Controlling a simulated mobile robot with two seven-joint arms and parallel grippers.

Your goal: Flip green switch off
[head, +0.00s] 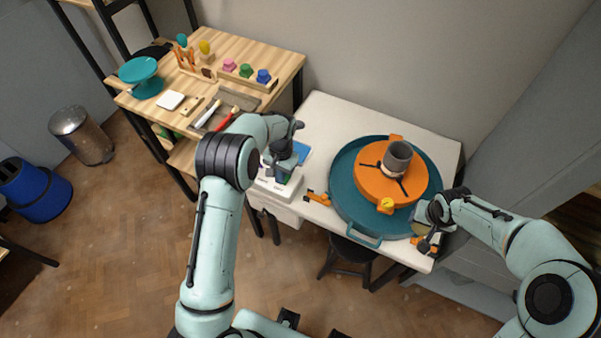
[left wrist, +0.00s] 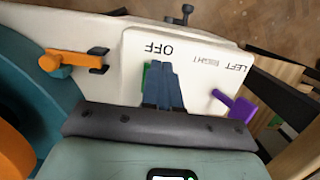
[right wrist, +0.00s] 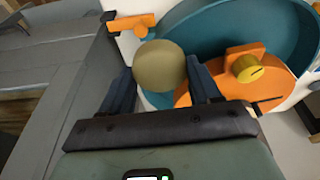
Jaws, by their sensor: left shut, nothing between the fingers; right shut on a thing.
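The white control box (left wrist: 195,50) carries OFF, LEFT and RIGHT labels, seen in the left wrist view. The green switch (left wrist: 146,72) on it is mostly hidden behind the fingers of my left gripper (left wrist: 162,66). That gripper is shut and empty, right at the switch; I cannot tell whether it touches it or which way the switch is set. In the head view my left gripper (head: 283,168) is over the box at the table's left end. My right gripper (right wrist: 160,78) is shut on a round tan object (right wrist: 160,66) beside the wheel.
A purple lever (left wrist: 235,107) is on the same box. The teal basin (head: 345,190) holds an orange wheel (head: 415,178) with a grey cylinder (head: 397,158) on it. Orange clamps (head: 318,197) are at the basin's edge. A wooden bench (head: 270,62) with tools stands behind left.

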